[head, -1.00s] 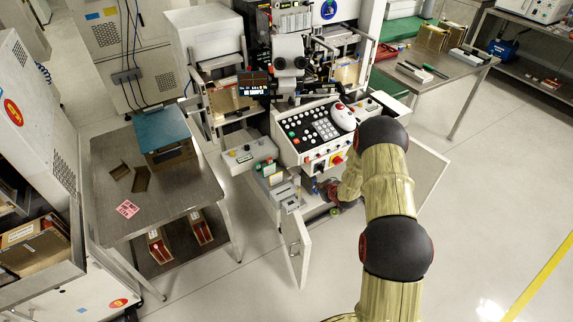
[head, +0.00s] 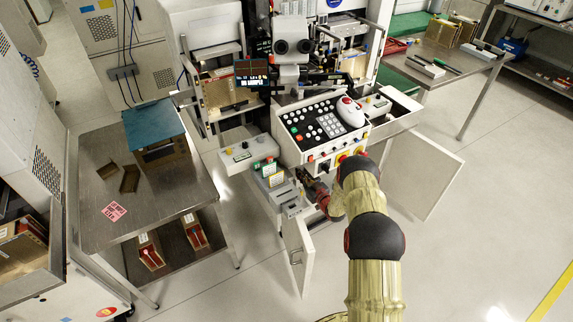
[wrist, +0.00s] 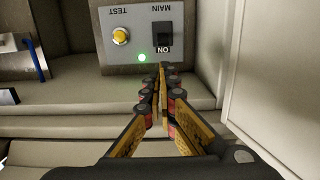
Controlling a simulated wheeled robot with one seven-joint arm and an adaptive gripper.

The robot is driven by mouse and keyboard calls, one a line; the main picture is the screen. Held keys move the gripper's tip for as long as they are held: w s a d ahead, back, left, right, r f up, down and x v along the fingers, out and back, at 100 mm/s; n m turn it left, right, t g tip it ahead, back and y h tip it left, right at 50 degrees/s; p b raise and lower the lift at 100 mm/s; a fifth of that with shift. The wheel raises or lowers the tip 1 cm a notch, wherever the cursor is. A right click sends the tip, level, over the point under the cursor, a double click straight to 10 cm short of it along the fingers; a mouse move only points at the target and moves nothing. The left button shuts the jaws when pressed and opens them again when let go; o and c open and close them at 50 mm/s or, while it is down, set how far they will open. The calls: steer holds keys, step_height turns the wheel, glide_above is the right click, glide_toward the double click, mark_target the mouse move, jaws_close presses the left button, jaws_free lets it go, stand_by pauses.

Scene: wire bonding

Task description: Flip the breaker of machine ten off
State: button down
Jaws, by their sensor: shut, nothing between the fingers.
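In the wrist view a grey breaker panel (wrist: 125,22), seen upside down, carries a black rocker switch (wrist: 164,35) marked MAIN with ON showing on it. A yellow TEST button (wrist: 121,36) is to its left and a small green light (wrist: 142,58) glows below. My gripper (wrist: 163,70) is shut and empty, its fingertips at the lower edge of the panel, just below the switch in the picture. I cannot tell whether they touch it. In the head view my arm reaches into the open cabinet under the machine's console (head: 322,130); the fingertips and breaker are not clearly visible.
Open cabinet doors stand at left (head: 298,255) and right (head: 422,175) of my arm. In the wrist view a pale wall (wrist: 270,60) is close on the right and ledges lie below the panel. A steel table (head: 100,200) stands at left.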

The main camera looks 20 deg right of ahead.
steer(key=w+a+f+b, duration=0.1)
steer(key=w+b, duration=0.3)
steer(key=w, duration=0.6)
steer(key=shift+a, duration=0.2)
